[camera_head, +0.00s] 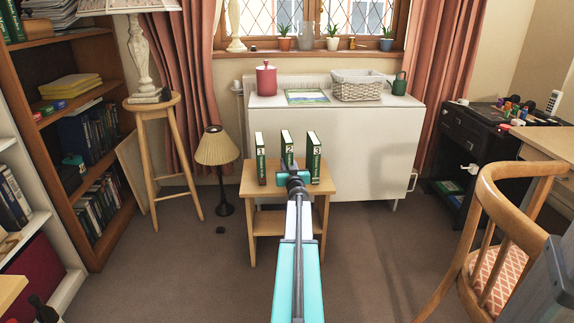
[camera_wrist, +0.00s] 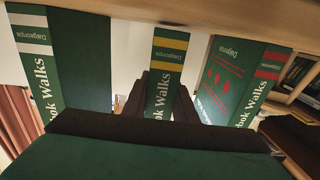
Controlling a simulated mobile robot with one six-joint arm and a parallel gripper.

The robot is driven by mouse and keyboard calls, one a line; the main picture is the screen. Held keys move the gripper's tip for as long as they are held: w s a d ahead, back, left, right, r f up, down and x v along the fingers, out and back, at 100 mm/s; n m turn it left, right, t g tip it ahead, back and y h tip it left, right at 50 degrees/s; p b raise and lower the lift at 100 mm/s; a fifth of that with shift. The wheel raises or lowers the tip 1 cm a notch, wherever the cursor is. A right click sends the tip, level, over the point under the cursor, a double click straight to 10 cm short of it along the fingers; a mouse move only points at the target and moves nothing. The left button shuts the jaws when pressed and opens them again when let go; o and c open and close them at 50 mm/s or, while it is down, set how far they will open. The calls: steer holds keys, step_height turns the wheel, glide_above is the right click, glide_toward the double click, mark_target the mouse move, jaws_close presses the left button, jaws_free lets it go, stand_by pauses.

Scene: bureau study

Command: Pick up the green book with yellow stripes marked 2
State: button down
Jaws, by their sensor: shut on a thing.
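The green book with yellow stripes marked 2 (camera_head: 286,141) stands upright in the middle of three green books on the small wooden table (camera_head: 249,188). In the wrist view its spine with yellow stripes (camera_wrist: 168,52) is between the dark fingers of my gripper (camera_wrist: 162,98). My gripper (camera_head: 289,168) is shut on this book. Its lower part is hidden by my gripper, so I cannot tell whether its base touches the table. Book 1 (camera_head: 260,160), with white stripes in the wrist view (camera_wrist: 85,60), and book 3 (camera_head: 314,158), with red stripes (camera_wrist: 232,75), stand apart on either side.
A white cabinet (camera_head: 350,150) stands behind the table. A lamp (camera_head: 217,150) and a tall stool (camera_head: 152,108) are to the left, near a bookcase (camera_head: 45,150). A wooden chair (camera_head: 480,240) is at the right. Carpet (camera_head: 180,275) is clear at front left.

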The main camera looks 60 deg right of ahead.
mark_target(288, 156)
steer(key=shift+a+r+p, duration=0.1)
steer(key=shift+r+p, duration=1.2)
steer(key=shift+r, duration=0.45)
steer(key=s+d+r+p+v, duration=0.1)
steer(key=p+v, duration=0.3)
steer(key=v, duration=1.1)
steer(key=shift+s+a+p, duration=0.25)
steer(key=shift+s+p, duration=0.05)
steer(key=shift+s, duration=0.1)
